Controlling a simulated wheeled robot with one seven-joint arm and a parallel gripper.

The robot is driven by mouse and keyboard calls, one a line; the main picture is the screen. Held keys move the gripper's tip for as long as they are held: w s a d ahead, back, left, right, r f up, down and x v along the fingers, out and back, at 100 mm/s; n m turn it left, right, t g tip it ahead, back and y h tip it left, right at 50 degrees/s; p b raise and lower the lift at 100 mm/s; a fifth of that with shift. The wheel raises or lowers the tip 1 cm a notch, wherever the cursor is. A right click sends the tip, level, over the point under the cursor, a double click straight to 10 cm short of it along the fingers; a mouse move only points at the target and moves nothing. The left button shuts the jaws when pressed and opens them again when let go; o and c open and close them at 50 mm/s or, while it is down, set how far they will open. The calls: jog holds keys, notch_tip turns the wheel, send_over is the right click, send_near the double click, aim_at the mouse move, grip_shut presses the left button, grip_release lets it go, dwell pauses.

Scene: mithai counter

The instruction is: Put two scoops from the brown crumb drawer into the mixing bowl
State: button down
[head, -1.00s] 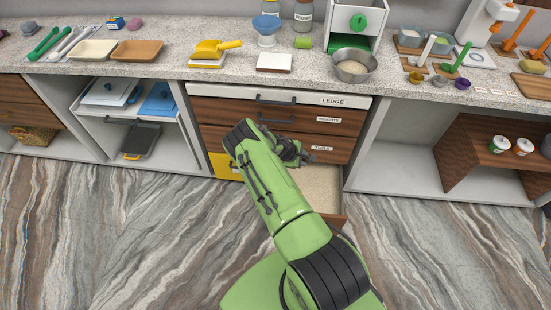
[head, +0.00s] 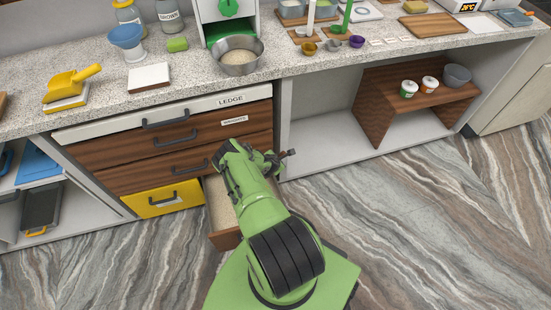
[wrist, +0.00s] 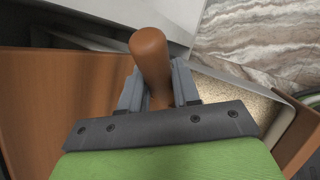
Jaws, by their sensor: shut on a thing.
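My gripper (wrist: 157,92) is shut on a rounded brown handle (wrist: 151,55) in the wrist view. The handle's other end is hidden behind the gripper. In the head view my gripper (head: 282,156) is beside the counter front, right of the open drawer; the held thing is hard to make out there. The open wooden drawer (head: 227,240) holds pale, grainy crumbs, partly covered by my arm. The crumbs (wrist: 232,98) also show in the wrist view. A steel bowl (head: 238,69) with pale contents stands on the counter below a green-knobbed dispenser.
A yellow drawer (head: 163,199) is left of the open one. A yellow scoop (head: 73,83), a white block (head: 149,77) and a blue funnel (head: 127,37) stand on the counter (head: 185,88). Small cups and cards lie right of the bowl. A wooden shelf (head: 372,100) is below.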

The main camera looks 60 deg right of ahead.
jog(key=w+a+f+b, duration=0.3)
jog(key=a+f+b, duration=0.15)
jog(key=f, duration=0.35)
jog(key=w+a+f+b, duration=0.3)
jog(key=w+f+b, duration=0.15)
jog(key=f, duration=0.25)
jog(key=s+d+r+t+y+p, duration=0.1)
jog(key=r+p, duration=0.2)
jog(key=r, duration=0.1)
jog(key=s+d+r+m+t+y+p, duration=0.1)
jog(key=s+d+r+y+p, duration=0.1)
jog(key=r+p, duration=0.1)
jog(key=s+d+r+m+t+y+p, duration=0.1)
jog(key=s+d+r+p, duration=0.1)
jog(key=r, duration=0.4)
jog(key=shift+s+d+t+y+p, duration=0.1)
jog(key=shift+s+t+y+p, duration=0.2)
jog(key=shift+p, duration=0.35)
jog(key=shift+w, duration=0.1)
